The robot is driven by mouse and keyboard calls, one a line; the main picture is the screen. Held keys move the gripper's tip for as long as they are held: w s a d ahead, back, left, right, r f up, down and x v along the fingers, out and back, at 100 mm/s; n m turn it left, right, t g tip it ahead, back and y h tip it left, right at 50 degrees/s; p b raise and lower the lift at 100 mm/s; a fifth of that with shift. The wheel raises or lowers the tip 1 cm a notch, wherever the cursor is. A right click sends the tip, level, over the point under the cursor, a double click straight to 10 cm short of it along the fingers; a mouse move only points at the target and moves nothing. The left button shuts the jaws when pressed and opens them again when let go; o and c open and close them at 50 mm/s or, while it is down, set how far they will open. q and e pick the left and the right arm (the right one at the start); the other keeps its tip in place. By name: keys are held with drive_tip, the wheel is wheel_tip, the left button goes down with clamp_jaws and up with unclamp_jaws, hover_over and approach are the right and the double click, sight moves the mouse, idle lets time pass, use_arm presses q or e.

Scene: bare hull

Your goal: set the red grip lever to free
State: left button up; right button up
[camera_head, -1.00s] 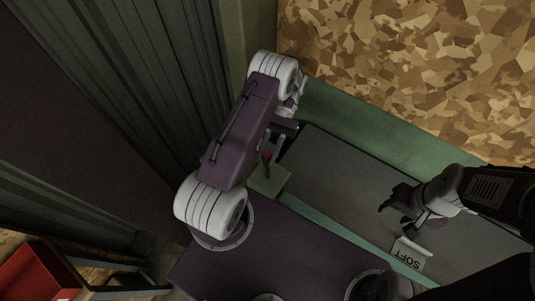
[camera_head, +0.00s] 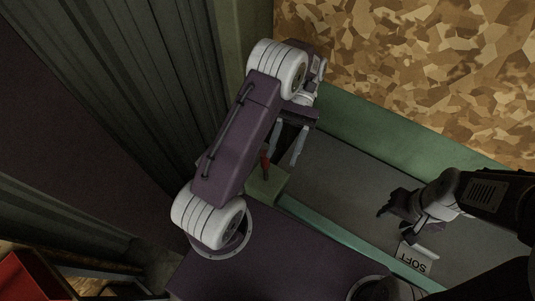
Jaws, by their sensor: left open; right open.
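The red grip lever (camera_head: 265,164) stands on a pale green block (camera_head: 270,184) at the near left end of the grey panel. My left arm partly hides it. My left gripper (camera_head: 287,151) is open, its two pale fingers pointing down the picture, close to the lever and to its right. I cannot tell whether a finger touches it. My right gripper (camera_head: 382,212) is open and empty over the grey panel at the right.
A green ledge (camera_head: 370,130) runs behind the grey panel (camera_head: 335,185). Corrugated dark walls (camera_head: 120,110) stand at the left.

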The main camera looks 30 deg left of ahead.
use_arm(q)
drive_tip(key=d+r+p, duration=0.3)
drive_tip(key=d+r, duration=0.1)
drive_tip(key=d, duration=0.2)
drive_tip(key=shift+w+d+p, duration=0.15)
drive_tip(key=shift+w+p, duration=0.05)
drive_tip(key=shift+p, duration=0.1)
